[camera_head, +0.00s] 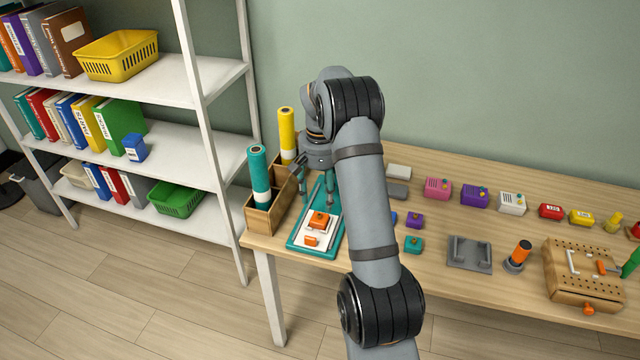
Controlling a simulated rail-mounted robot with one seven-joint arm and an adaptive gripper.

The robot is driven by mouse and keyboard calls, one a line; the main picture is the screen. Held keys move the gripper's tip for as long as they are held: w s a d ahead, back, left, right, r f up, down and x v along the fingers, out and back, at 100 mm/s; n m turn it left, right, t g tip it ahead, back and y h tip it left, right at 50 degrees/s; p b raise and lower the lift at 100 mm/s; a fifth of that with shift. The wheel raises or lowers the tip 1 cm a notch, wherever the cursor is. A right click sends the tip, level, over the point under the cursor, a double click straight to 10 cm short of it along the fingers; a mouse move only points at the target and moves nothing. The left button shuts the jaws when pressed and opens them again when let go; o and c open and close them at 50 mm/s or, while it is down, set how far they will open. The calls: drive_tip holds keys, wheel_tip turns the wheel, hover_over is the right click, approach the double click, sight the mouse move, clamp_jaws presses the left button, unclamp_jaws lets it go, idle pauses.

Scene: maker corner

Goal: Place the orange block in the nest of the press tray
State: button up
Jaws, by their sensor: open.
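The teal press tray (297,243) lies at the left front of the wooden table, with a white plate on it. The orange block (319,221) sits on the white plate, toward the tray's middle. I cannot tell whether it is fully seated in a nest. A smaller, flatter orange piece (311,240) shows nearer the tray's front edge. My gripper (317,201) points down over the back of the tray. Its fingers are apart and look empty, just above or behind the block; the exact gap is unclear. My arm hides the tray's right surroundings.
A wooden holder (262,219) with a teal roll (258,172) and a yellow roll (287,134) stands close left of the tray. Small purple (414,220) and teal (413,244) blocks lie right of my arm. A grey plate with handles (470,254) lies farther right.

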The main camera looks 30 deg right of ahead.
drive_tip(key=shift+r, duration=2.35)
